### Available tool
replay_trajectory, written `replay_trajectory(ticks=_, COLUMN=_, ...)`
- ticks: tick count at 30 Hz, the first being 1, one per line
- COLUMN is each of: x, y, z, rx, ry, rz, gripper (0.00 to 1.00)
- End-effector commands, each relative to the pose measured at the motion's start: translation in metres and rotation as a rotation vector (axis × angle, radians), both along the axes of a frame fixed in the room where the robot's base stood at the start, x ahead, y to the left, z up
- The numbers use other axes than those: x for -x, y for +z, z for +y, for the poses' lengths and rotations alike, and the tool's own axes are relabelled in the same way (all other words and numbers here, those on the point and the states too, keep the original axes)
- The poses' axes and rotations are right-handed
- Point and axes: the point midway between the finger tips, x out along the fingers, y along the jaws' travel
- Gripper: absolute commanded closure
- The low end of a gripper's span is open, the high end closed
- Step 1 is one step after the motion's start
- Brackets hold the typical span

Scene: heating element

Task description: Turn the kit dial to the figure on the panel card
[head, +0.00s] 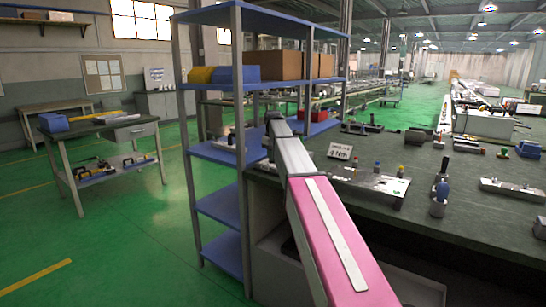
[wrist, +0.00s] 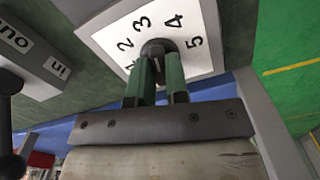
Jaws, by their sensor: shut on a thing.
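The kit dial's white face (wrist: 208,62) fills the top of the wrist view, with the figures 1 to 5 arranged around a dark round knob (wrist: 153,46). My gripper (wrist: 160,66) has its two green fingers shut on this knob. The figure 1 is partly covered by a finger, and the knob's pointer cannot be made out. In the head view my arm hides the dial and the fingers. The white panel card (head: 340,152) stands on the dark bench in the head view; its large line reads 4 Nm.
A blue shelf rack (head: 236,210) stands just left of my arm, with its posts close by. The dark green bench (head: 470,225) carries a metal plate with small knobs (head: 372,182), a blue-grey tool (head: 439,195) and other fixtures. Green floor is open at left.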

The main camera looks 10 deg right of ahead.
Motion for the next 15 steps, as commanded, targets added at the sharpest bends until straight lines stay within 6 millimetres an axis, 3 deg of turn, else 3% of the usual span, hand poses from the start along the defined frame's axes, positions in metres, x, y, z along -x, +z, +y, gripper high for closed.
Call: replay_trajectory(ticks=15, x=-0.0002, y=0.0007, z=-0.0001, rx=0.0, ry=-0.399, rz=0.0, gripper=1.0)
